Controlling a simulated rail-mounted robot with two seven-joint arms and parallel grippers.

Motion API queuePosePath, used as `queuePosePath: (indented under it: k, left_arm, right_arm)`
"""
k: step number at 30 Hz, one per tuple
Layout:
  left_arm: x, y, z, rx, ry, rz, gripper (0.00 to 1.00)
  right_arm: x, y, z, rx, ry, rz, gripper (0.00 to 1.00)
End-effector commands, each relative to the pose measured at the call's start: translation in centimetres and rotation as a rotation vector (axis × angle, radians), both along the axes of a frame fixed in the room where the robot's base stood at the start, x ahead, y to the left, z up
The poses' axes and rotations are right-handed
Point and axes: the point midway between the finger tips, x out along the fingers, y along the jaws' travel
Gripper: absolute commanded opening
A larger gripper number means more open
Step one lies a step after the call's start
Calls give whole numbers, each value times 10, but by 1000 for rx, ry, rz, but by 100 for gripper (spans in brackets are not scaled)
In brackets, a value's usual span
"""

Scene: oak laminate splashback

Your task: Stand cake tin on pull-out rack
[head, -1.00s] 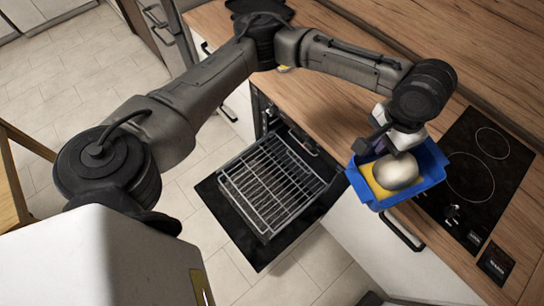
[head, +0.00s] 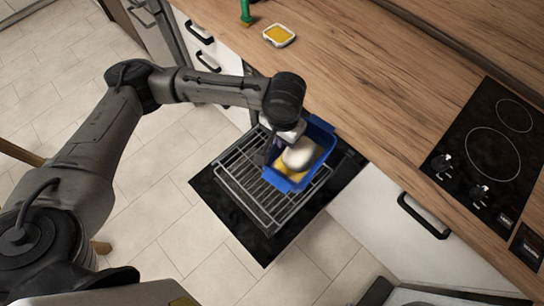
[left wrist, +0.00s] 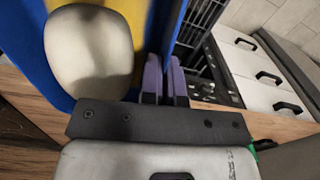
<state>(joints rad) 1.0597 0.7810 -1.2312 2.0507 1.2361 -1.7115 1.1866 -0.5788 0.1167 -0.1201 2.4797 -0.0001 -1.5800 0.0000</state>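The blue cake tin (head: 322,136) has a yellow inside and a rounded whitish thing (head: 300,153) in it. The tin is over the right part of the pull-out rack (head: 235,178), a wire grid drawn out above the open black oven door. Whether the tin touches the rack I cannot tell. My left gripper (head: 275,148) is at the tin's left side. In the left wrist view its purple fingers (left wrist: 164,82) are close together on the tin's blue wall (left wrist: 172,30). My right gripper is not in view.
The wooden worktop (head: 350,90) runs behind the oven, with a black hob (head: 490,150) at right. A small yellow-filled dish (head: 279,35) and a green object (head: 245,12) stand on it. A drawer front with a black handle (head: 423,215) is right of the oven. The rack's left part is bare.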

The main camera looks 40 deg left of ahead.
Motion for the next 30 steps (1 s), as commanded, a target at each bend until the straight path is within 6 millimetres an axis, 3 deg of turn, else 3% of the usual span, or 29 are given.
queuePosePath:
  k: [1,12,22,27,30]
  left_arm:
    - [-9,-2,-40,-3,6,0,0]
    - [-59,-14,-216,-18,1,82,0]
    - [-70,-14,-316,-20,-7,275,0]
    - [-57,-6,-353,-15,-10,458,0]
    - [-43,2,-366,-11,-10,608,0]
  right_arm:
    - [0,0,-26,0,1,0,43]
    - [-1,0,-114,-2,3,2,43]
    - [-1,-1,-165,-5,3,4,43]
    - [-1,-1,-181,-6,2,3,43]
    - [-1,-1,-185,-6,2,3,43]
